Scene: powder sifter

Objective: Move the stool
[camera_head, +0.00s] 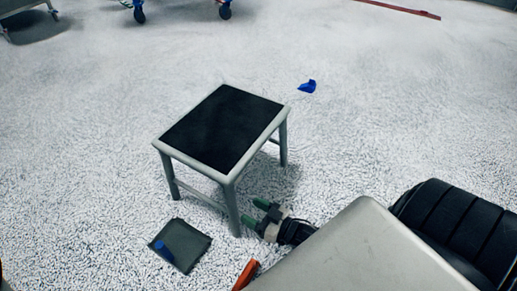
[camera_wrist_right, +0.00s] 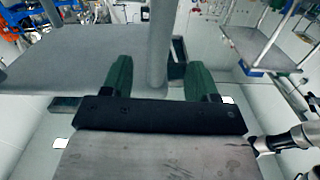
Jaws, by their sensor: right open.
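The stool (camera_head: 222,128) stands upright on the floor in the middle of the head view. It has a black top, a light grey frame and grey legs. My right gripper (camera_head: 254,212) is low beside its front leg, with green fingertips pointing toward that leg. In the right wrist view the open fingers (camera_wrist_right: 160,78) lie to either side of a grey upright leg (camera_wrist_right: 160,40). The leg lines up with the gap between them; whether it touches either finger cannot be told. My left gripper is not in view.
A dark square tray (camera_head: 196,243) with a blue item (camera_head: 163,249) lies on the floor left of the front leg. A small blue object (camera_head: 307,86) lies behind the stool. Wheeled equipment (camera_head: 139,12) stands at the far edge. The floor left and right of the stool is mostly clear.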

